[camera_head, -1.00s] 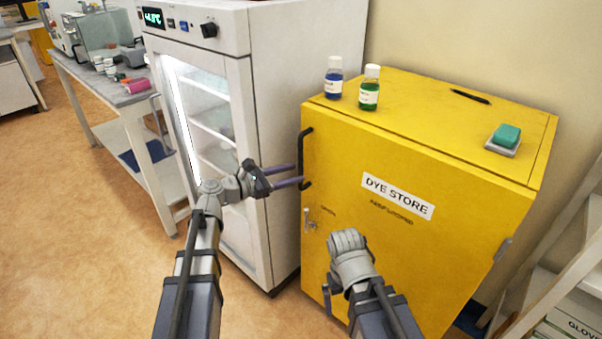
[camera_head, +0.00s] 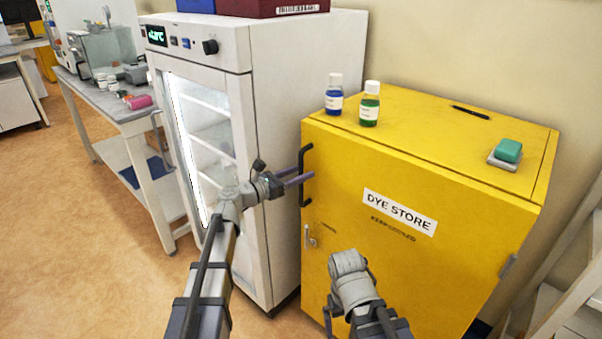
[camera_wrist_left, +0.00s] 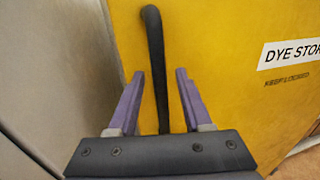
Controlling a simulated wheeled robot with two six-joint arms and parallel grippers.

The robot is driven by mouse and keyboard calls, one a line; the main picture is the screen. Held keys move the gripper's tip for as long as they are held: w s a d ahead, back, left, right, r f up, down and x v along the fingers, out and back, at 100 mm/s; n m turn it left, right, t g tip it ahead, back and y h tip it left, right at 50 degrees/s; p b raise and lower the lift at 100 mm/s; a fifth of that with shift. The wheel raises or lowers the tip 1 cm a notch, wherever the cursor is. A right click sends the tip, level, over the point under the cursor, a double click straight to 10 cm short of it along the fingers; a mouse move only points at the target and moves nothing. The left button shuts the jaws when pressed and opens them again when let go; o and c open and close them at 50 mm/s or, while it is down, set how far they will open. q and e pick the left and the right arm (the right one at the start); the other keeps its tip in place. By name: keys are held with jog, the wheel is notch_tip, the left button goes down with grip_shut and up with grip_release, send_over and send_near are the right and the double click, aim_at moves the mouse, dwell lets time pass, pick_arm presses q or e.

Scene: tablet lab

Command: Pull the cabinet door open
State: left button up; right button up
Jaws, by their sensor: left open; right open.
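The yellow cabinet (camera_head: 400,270) stands on the right, its door marked DYE STORE and looking shut. Its black bar handle (camera_head: 304,160) runs upright along the door's left edge. My left gripper (camera_head: 306,174) is at the handle, its purple fingers open. In the left wrist view the handle (camera_wrist_left: 154,60) passes between the spread fingers (camera_wrist_left: 156,100), with a gap on each side; no grip is seen. A small metal latch (camera_head: 310,238) sits below the handle. My right gripper (camera_head: 345,290) is low in front of the door; its fingers are mostly hidden.
A white glass-door fridge (camera_head: 262,120) stands close to the cabinet's left. A blue bottle (camera_head: 334,100), a green bottle (camera_head: 369,105), a pen (camera_head: 471,112) and a green block (camera_head: 508,150) rest on the cabinet top. A white shelf frame (camera_head: 570,270) is at the right. Floor at left is clear.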

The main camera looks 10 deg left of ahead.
pick_arm(q)
jog(key=shift+w+d, duration=0.1)
jog(key=shift+c, duration=0.2)
grip_shut()
dwell(1.3)
